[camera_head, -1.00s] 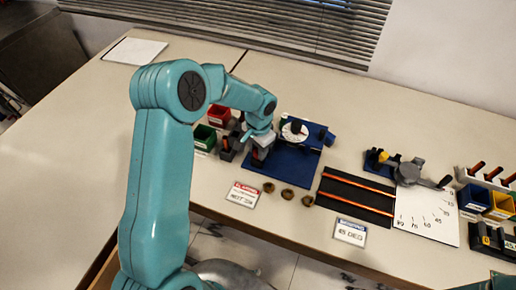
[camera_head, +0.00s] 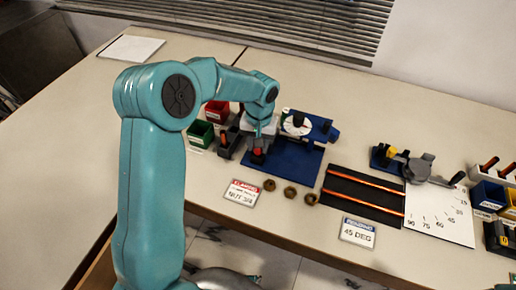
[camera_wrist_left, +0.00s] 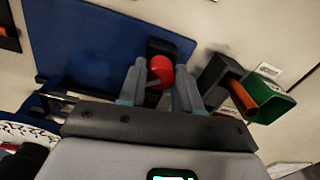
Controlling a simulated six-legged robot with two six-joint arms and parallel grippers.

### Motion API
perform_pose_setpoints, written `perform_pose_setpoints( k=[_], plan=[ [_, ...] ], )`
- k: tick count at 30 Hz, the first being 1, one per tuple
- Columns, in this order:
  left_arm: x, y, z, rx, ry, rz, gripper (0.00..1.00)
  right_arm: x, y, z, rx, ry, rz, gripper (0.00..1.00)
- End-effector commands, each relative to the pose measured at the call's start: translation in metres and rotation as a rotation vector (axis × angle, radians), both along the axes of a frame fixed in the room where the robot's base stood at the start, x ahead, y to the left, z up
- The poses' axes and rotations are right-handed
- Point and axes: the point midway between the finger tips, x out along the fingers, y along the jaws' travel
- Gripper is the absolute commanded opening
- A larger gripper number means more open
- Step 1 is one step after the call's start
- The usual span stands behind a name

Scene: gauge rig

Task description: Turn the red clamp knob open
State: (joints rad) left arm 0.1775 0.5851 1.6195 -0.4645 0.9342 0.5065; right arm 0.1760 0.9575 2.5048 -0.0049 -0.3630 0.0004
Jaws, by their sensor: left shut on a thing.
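The red clamp knob (camera_wrist_left: 162,70) shows in the left wrist view on a black block at the edge of the blue base plate (camera_wrist_left: 95,40). In the head view the knob (camera_head: 257,153) is a small red spot just under my left gripper (camera_head: 258,145), on the left side of the blue plate (camera_head: 290,162). In the wrist view my left gripper (camera_wrist_left: 160,75) has its two grey fingers on either side of the knob, shut on it. My right gripper is in neither view.
A round white dial (camera_head: 296,124) stands on the blue plate's back part. Green (camera_head: 200,134) and red (camera_head: 217,111) bins stand left of the plate. Brown nuts (camera_head: 290,192) and a red-headed card (camera_head: 242,193) lie in front. A black board with orange rods (camera_head: 362,195) lies to the right.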

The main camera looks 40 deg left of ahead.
Motion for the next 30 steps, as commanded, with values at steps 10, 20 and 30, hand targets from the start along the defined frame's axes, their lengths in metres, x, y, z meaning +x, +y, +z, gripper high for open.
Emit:
perform_pose_setpoints(
  k=[10, 20, 30],
  plan=[
    [0.002, 0.001, -0.001, 0.001, -0.009, 0.328, 0.03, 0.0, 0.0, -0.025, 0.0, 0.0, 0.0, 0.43],
    [0.002, 0.001, 0.0, 0.0, -0.008, 0.628, 0.03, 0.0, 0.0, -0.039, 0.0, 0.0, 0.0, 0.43],
    [0.002, 0.002, 0.001, 0.001, -0.01, 0.85, 0.03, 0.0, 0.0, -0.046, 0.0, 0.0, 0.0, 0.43]
  ],
)
